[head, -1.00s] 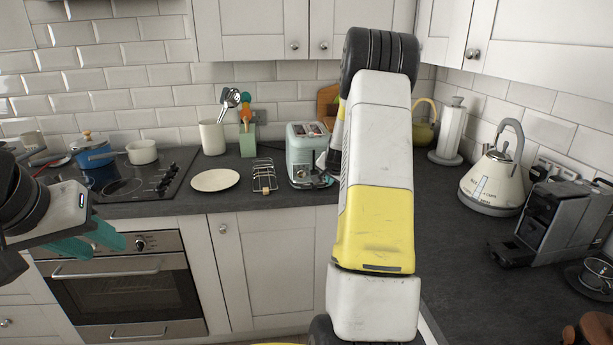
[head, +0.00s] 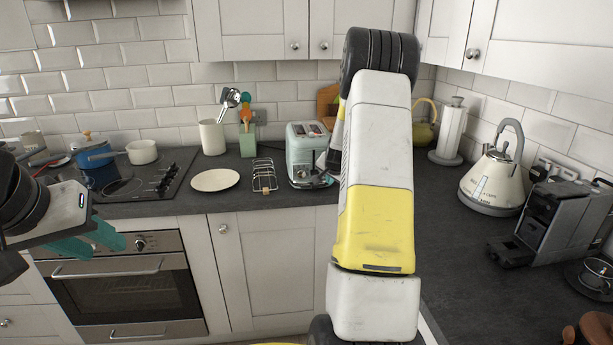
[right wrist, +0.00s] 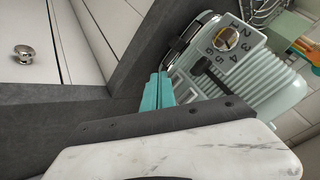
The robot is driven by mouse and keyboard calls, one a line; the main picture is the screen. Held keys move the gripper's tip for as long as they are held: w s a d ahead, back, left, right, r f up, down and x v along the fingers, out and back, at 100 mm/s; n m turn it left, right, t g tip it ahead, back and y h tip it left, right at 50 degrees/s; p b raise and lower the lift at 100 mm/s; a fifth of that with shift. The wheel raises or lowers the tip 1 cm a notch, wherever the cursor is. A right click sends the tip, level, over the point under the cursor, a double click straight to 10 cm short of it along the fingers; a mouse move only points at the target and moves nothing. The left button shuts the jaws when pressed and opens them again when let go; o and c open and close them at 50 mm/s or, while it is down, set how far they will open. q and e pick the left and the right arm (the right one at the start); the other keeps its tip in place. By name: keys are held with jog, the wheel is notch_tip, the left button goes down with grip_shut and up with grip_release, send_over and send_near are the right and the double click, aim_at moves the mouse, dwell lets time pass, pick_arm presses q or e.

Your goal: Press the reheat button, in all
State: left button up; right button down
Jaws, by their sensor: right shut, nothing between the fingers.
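The pale mint toaster (head: 303,150) stands on the worktop against the back wall, left of my right arm. In the right wrist view the toaster (right wrist: 283,95) shows a numbered dial (right wrist: 228,39) and a dark lever (right wrist: 203,66). I cannot make out a labelled reheat button. My right gripper (right wrist: 158,78) is shut and empty, its teal fingertips close to the toaster's front; whether they touch is unclear. In the head view my right arm hides most of that gripper. My left gripper (head: 101,241) is open and empty, in front of the oven.
A wire toast rack (head: 264,175) and a white plate (head: 215,180) lie left of the toaster. A cream kettle (head: 494,181) and a coffee machine (head: 560,222) stand at the right. Pots sit on the hob (head: 150,178). The worktop's right middle is clear.

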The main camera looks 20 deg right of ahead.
jog(key=shift+w, duration=0.1)
dwell(0.5)
jog(key=shift+w+d, duration=0.1)
jog(key=shift+w, duration=0.2)
jog(key=shift+w+d, duration=0.1)
jog(key=shift+w, duration=0.3)
dwell(0.6)
jog(key=shift+s+a, duration=0.2)
jog(key=shift+s, duration=0.6)
jog(key=s, duration=0.2)
jog(key=s+a, duration=0.1)
jog(key=s, duration=0.2)
dwell(0.4)
dwell(0.6)
